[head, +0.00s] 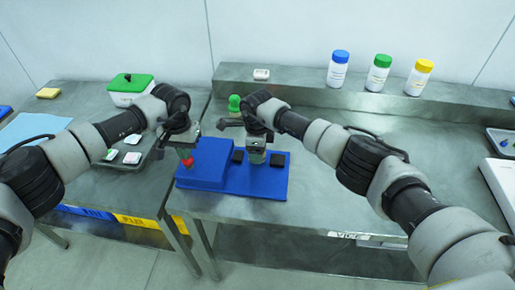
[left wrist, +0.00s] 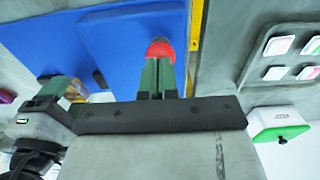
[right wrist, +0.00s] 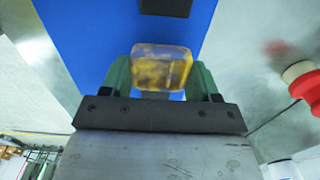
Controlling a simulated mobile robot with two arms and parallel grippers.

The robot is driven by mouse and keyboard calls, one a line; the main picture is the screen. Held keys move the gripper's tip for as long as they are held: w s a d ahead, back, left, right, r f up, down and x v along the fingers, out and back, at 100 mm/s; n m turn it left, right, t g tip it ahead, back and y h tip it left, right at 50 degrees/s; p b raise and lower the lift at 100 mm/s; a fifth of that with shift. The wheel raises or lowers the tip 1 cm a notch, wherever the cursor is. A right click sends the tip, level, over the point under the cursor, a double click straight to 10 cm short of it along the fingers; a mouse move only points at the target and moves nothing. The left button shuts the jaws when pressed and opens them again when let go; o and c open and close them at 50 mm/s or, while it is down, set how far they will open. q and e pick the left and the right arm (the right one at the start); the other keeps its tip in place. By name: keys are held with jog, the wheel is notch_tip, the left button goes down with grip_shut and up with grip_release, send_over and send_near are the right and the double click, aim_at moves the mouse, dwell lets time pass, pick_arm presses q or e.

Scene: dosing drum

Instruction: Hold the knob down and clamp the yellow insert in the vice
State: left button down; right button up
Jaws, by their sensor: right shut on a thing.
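The blue fixture (head: 208,165) stands at the table's front edge, with the red knob (head: 187,162) at its left. My left gripper (head: 185,150) is above the knob. In the left wrist view its fingers (left wrist: 157,78) are together, with their tips at the knob (left wrist: 160,50). My right gripper (head: 257,152) points down between the two black vice jaws (head: 238,155). In the right wrist view it is shut on the translucent yellow insert (right wrist: 162,68), and a black jaw (right wrist: 166,7) shows beyond it. Whether the insert touches the jaws or the vice floor is hidden.
Bottles with blue (head: 340,57), green and yellow caps stand on the back ledge. A tray with small pieces (head: 132,157) and a green-lidded box (head: 130,88) are at the left. The table right of the fixture is clear.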

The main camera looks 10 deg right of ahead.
pick_arm(q)
jog(key=shift+s+f, duration=0.1)
jog(key=shift+f, duration=0.05)
pick_arm(e)
jog(key=shift+f, duration=0.2)
jog(key=shift+f, duration=0.75)
jog(key=o, duration=1.2)
jog(key=shift+c, duration=0.2)
notch_tip(320, 180, up, 9)
dwell(0.4)
